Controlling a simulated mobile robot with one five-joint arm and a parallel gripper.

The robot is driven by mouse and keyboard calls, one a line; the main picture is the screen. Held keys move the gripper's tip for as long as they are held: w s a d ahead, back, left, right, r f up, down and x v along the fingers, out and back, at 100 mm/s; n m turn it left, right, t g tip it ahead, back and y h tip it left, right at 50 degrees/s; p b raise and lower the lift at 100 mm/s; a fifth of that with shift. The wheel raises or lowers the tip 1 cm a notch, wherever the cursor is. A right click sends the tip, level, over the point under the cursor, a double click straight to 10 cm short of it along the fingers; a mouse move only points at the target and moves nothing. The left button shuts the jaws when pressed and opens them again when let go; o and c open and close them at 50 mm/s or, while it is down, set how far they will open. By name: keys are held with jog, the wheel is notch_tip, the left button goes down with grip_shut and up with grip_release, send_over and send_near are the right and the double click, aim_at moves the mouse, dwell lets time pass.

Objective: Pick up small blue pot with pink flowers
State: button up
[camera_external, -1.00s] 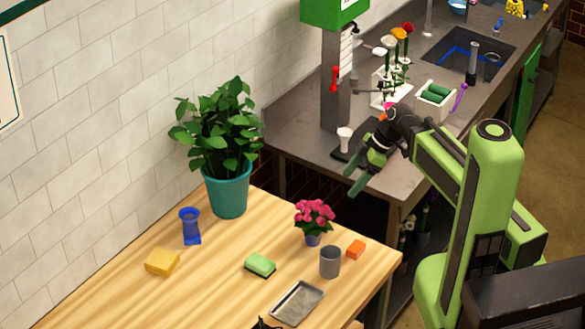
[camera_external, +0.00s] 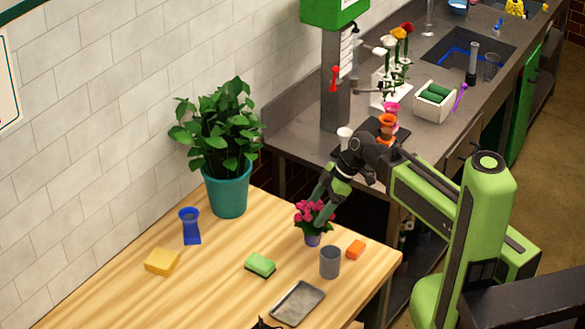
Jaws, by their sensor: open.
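The small blue pot (camera_external: 313,240) stands upright on the wooden table, near its far right edge. Its pink flowers (camera_external: 305,215) and green leaves rise above it. My gripper (camera_external: 322,208) is open and points down at the flowers from the upper right. Its fingers overlap the right part of the blooms in this view. I cannot tell whether they touch the plant, and the fingertips are partly lost among the flowers and leaves.
A grey cup (camera_external: 330,262) and an orange block (camera_external: 356,249) stand close in front of the pot. A green sponge (camera_external: 260,264), metal tray (camera_external: 297,302), yellow sponge (camera_external: 162,262), blue vase (camera_external: 190,227) and large teal-potted plant (camera_external: 229,190) share the table. A grey counter (camera_external: 290,135) lies behind.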

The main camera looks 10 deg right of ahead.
aim_at(305, 224)
jog(key=b+x, duration=0.4)
jog(key=x, duration=0.1)
jog(key=shift+w+f+b, duration=0.3)
jog(key=shift+w, duration=0.1)
jog(key=shift+r, duration=0.15)
jog(key=shift+c, duration=0.2)
grip_shut()
